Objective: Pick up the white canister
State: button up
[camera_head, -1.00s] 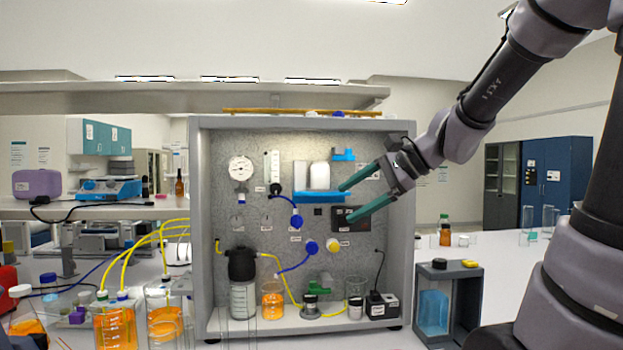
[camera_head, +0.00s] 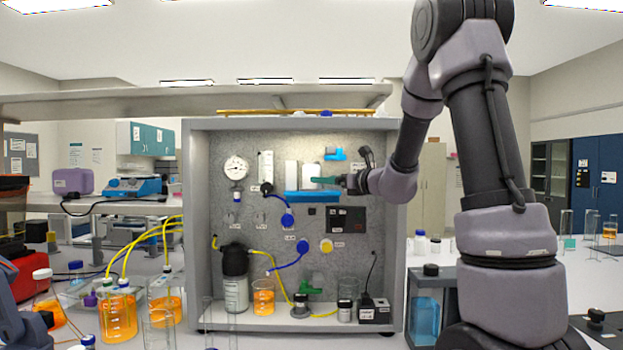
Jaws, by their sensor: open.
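The white canister (camera_head: 310,169) stands upright on a small blue shelf (camera_head: 313,197) fixed to the speckled back panel of the rig. My gripper (camera_head: 324,181) reaches in from the right, level with the canister, its teal fingers pointing left. The fingers are seen edge-on and overlap each other, with their tips at the canister's right side. The jaws are open. I cannot tell whether the fingers are around the canister or touching it.
A pale upright block (camera_head: 291,174) stands just left of the canister. A blue fitting (camera_head: 334,154) is above right, and a black panel box (camera_head: 346,219) is below. The rig's grey right wall (camera_head: 393,250) stands close to my arm.

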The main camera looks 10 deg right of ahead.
aim_at(316, 191)
jog(key=shift+x, duration=2.75)
jog(key=shift+r, duration=0.15)
jog(key=c, duration=1.4)
